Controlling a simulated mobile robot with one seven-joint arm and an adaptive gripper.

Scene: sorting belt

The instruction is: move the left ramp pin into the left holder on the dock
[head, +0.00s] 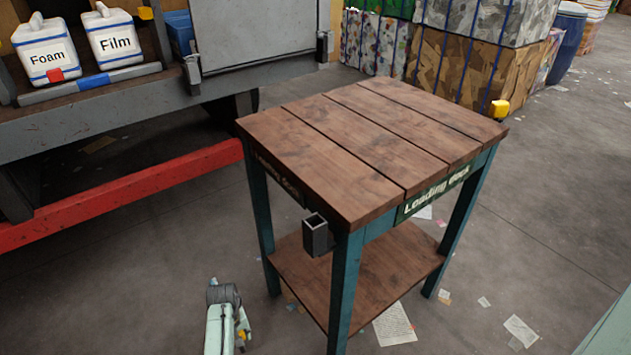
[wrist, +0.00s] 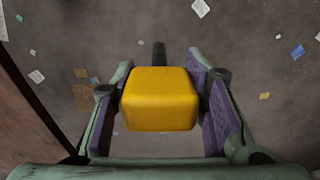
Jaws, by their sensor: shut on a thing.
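The ramp pin has a blocky yellow head (wrist: 160,98) and a dark shaft that shows beyond it in the wrist view. My gripper (wrist: 161,92) is shut on the yellow head, with a purple-padded finger on each side. In the head view, part of my pale green arm shows low in the picture, left of the dock, with a small yellow bit beside it. The dock (head: 370,135) is a wooden-topped table with teal legs. Its left holder (head: 317,235) is a dark, open-topped square socket at the near left corner; it looks empty. The pin is apart from it.
A yellow block (head: 500,108) sits at the dock's right corner. The dock has a lower shelf (head: 385,272). A grey bed with a red rail (head: 120,193) and white Foam and Film containers (head: 113,40) stands left. Paper scraps litter the floor.

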